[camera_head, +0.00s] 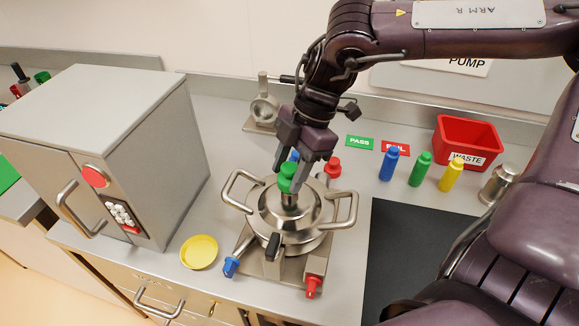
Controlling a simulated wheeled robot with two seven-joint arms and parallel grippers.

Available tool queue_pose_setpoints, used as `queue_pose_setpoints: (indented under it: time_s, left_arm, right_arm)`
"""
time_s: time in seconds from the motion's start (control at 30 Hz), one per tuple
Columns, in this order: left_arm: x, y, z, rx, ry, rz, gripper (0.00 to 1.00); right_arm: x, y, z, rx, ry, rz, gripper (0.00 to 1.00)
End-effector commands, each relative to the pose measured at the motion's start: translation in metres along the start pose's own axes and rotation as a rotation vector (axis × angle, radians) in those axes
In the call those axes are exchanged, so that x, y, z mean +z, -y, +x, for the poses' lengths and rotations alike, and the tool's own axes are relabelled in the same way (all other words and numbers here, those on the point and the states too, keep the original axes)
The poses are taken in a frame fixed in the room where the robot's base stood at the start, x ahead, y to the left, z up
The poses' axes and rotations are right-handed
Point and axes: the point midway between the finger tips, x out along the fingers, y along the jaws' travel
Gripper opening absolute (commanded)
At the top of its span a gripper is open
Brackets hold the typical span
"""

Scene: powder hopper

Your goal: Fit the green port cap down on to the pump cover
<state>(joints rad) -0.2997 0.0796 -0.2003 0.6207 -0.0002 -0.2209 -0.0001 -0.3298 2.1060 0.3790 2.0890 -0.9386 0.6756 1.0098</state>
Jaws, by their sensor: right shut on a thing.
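The pump cover (269,209) is a round steel lid with two loop handles, sitting on a metal base on the counter. The green port cap (287,172) is over the middle of the cover, upright, above a short steel port (290,200). My right gripper (287,179) comes down from above, shut on the green cap. Whether the cap touches the port cannot be told from this angle. A blue cap (294,156) and a red cap (333,167) show behind the cover. My left gripper is not in view.
A grey cabinet (100,110) stands on the left, with a yellow dish (199,252) beside it. Blue (389,164), green (420,169) and yellow (451,175) bottles, a red waste bin (467,138) and a steel cup (498,184) stand on the right. A dark mat (415,250) lies clear in front.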

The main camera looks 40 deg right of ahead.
Motion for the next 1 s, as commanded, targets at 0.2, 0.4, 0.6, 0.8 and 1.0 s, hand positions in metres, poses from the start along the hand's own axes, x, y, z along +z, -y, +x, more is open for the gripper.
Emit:
queue_pose_setpoints:
  time_s: [0.2, 0.4, 0.6, 0.8, 1.0]
  left_arm:
    - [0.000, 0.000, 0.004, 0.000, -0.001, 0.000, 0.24]
    - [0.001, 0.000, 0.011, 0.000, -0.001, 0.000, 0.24]
    - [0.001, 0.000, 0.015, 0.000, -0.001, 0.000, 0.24]
    - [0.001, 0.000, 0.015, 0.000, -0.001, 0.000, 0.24]
    - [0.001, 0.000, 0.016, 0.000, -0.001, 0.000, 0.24]
  right_arm:
    - [0.002, 0.000, 0.005, 0.000, 0.000, 0.000, 0.23]
    - [0.005, 0.000, 0.012, 0.000, 0.000, 0.000, 0.23]
    - [0.007, 0.000, 0.017, 0.000, 0.000, 0.000, 0.23]
    - [0.007, 0.000, 0.017, 0.000, 0.000, 0.000, 0.23]
    - [0.007, 0.000, 0.018, 0.000, 0.000, 0.000, 0.23]
